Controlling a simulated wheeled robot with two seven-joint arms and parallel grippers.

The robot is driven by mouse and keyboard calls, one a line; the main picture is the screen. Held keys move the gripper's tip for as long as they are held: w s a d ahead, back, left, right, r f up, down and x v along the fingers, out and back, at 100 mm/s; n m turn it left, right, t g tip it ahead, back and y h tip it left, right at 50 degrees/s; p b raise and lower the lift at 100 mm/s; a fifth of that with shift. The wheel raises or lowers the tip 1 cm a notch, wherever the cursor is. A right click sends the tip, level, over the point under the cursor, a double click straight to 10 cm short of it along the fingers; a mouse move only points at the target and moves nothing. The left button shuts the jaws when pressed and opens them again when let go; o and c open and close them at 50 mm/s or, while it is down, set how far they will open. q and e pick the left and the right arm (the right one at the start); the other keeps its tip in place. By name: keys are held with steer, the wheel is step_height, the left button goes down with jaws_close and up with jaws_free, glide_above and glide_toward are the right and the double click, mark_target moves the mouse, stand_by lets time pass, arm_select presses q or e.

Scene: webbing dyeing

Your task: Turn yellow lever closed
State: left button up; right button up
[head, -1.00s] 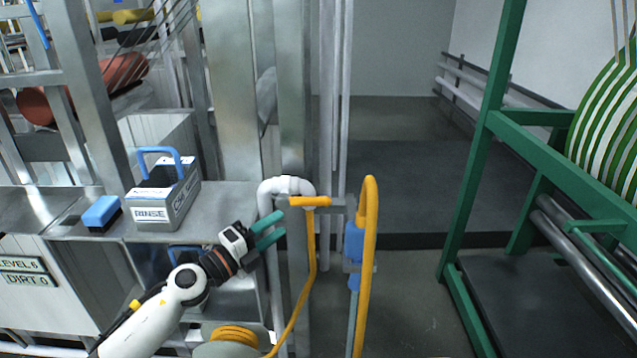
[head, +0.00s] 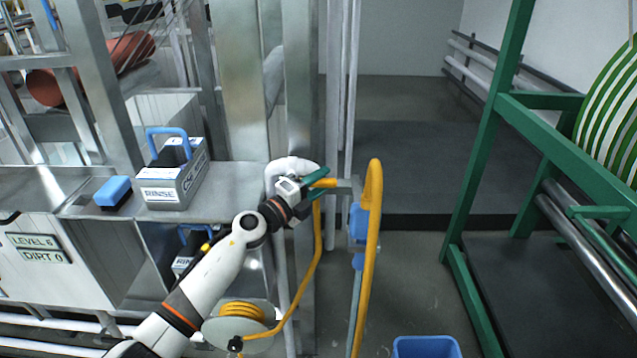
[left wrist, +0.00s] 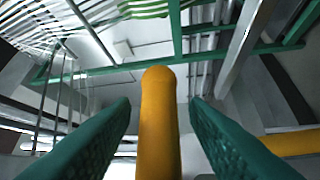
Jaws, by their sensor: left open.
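The yellow lever (head: 328,183) sits on the white pipe (head: 290,165) beside the metal post, pointing right in the head view. My left gripper (head: 320,182) is at the lever, with one green finger above it and one below it in that view. In the left wrist view the lever (left wrist: 158,125) stands between the two green fingers of my left gripper (left wrist: 160,101), with a gap on each side. The fingers are open. The lever's base is partly hidden by my gripper. My right gripper is not in view.
A yellow hose (head: 372,230) with a blue handle (head: 358,222) hangs just right of the lever. A hose reel (head: 238,333) is below. A rinse box (head: 176,180) and a blue block (head: 114,191) sit on the metal ledge. A blue bin (head: 426,347) stands on the floor.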

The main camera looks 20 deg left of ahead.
arm_select(q)
steer(key=shift+c, duration=0.4)
jaws_close()
